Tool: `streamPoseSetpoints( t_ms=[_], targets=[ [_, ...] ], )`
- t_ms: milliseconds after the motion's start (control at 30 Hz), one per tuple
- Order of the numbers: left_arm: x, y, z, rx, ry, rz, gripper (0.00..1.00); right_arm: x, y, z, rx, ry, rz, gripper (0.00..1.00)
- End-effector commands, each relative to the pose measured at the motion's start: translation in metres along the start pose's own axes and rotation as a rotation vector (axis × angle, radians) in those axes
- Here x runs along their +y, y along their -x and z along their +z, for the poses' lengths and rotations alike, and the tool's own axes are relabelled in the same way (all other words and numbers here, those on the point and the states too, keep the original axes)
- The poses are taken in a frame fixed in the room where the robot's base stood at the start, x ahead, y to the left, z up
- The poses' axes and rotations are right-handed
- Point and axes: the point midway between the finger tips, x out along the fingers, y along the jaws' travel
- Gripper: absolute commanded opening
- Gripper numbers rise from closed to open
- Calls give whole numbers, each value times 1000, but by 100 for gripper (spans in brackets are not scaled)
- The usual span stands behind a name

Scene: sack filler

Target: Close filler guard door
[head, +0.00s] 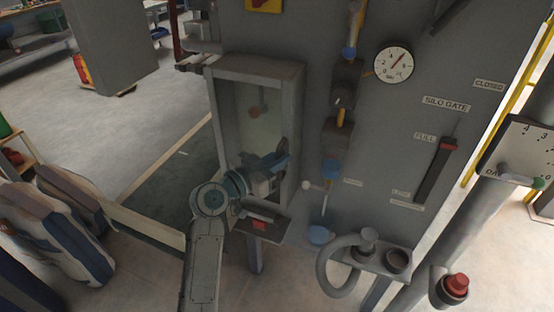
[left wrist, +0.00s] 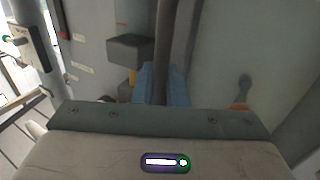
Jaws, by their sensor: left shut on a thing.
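The filler guard door (head: 241,125) is a grey frame with a clear, slightly green panel, at the left part of the grey filler cabinet. My left gripper (head: 283,160) is in front of the lower right part of this door. Its blue fingers are shut on a dark upright bar (left wrist: 166,45), which looks like the door's handle. In the left wrist view the clear panel (left wrist: 215,50) lies to the right of the bar. The gripper hides part of the door's lower right edge, so I cannot tell how far the door stands from its frame. My right gripper is out of view.
The cabinet front carries a dial gauge (head: 394,64), a silo gate slider (head: 437,170) and a blue-capped lever (head: 321,234). A hose-like grey loop (head: 335,270) and a red button (head: 457,284) stand low at right. Filled sacks (head: 60,235) are at left. Open floor lies behind.

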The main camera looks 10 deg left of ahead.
Motion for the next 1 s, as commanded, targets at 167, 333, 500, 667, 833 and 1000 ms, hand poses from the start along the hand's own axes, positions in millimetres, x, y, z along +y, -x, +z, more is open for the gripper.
streamPoseSetpoints(
  t_ms=[167, 333, 500, 667, 833, 1000],
  targets=[
    [-1, -1, -3, 5, -2, -2, 30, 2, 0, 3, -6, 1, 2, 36],
    [-1, -1, -3, 5, -2, -2, 30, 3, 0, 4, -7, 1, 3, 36],
    [-1, -1, -3, 5, -2, -3, 30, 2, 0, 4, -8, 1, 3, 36],
    [-1, -1, -2, 5, -2, -3, 30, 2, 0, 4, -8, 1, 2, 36],
    [-2, 10, 0, 3, -6, -4, 30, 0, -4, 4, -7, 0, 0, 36],
    [-1, 42, 2, 2, -10, -4, 30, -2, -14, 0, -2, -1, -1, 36]
  ],
)
